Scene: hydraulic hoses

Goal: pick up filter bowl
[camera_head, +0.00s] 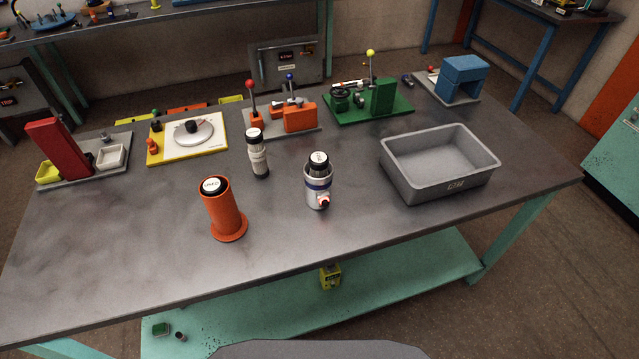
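No label marks the filter bowl. The likeliest is a white and grey cylinder (317,191) with a blue band, a dark top and a small red-and-white fitting low on its front. It stands upright near the middle of the grey table (400,235). A slimmer white and grey cylinder (258,158) with a black top stands upright behind it to the left. An orange cylinder (222,212) on a round flange stands at the front left, with a dark top and a white label. Neither of my grippers is in view.
A grey open bin (440,188), empty, stands at the right. Along the back are a red stand (52,145), a yellow-edged plate (188,138), an orange fixture (299,117), a green fixture (383,96) and a blue block (463,77). The table's front is clear.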

